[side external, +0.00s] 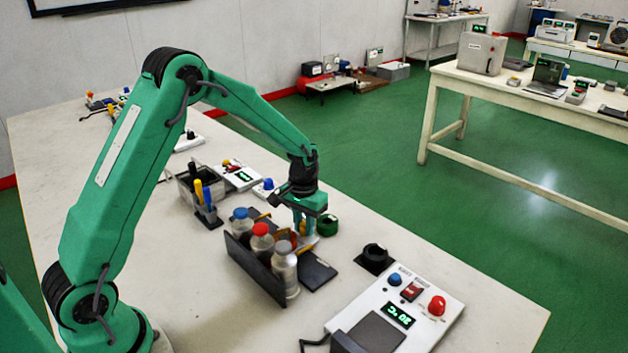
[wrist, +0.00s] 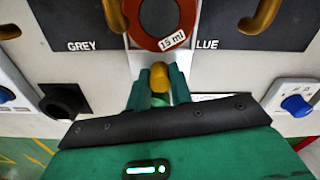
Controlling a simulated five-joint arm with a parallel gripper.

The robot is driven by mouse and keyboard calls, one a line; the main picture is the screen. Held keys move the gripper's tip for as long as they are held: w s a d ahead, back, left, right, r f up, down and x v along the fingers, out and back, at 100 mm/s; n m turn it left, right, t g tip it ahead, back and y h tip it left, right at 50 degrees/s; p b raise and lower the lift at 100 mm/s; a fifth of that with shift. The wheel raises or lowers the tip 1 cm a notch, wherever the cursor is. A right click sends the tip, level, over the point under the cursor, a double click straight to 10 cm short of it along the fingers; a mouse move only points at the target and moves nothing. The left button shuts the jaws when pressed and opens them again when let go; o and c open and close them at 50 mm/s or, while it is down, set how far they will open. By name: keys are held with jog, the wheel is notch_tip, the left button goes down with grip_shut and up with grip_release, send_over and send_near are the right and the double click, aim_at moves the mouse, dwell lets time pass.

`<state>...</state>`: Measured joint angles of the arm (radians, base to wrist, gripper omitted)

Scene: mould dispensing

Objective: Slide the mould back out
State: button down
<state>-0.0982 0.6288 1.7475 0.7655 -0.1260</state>
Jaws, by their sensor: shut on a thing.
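The mould (wrist: 185,32), a reddish-brown ring with a dark middle and a "15 ml" label, lies on a pale strip between two dark plates in the wrist view. Its top is cut off by the frame edge. A yellow knob (wrist: 159,72) stands at the near end of the strip. My gripper (wrist: 158,88) is shut on the knob, one green finger on each side. In the side external view my gripper (side external: 303,232) points down beside the bottle rack (side external: 255,268), and the mould is mostly hidden there.
A green ring (side external: 327,225) sits just beyond my gripper. A control box (side external: 398,310) and black holder (side external: 375,258) stand to the right. Brass spouts (wrist: 262,15) hang over the dark plates.

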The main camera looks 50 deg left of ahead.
jog(key=a, duration=1.6)
jog(key=shift+r, duration=0.1)
jog(key=c, duration=1.3)
grip_release()
jog(key=shift+c, duration=0.2)
jog(key=shift+o, duration=0.4)
jog(key=shift+d, duration=0.1)
notch_tip(320, 180, up, 8)
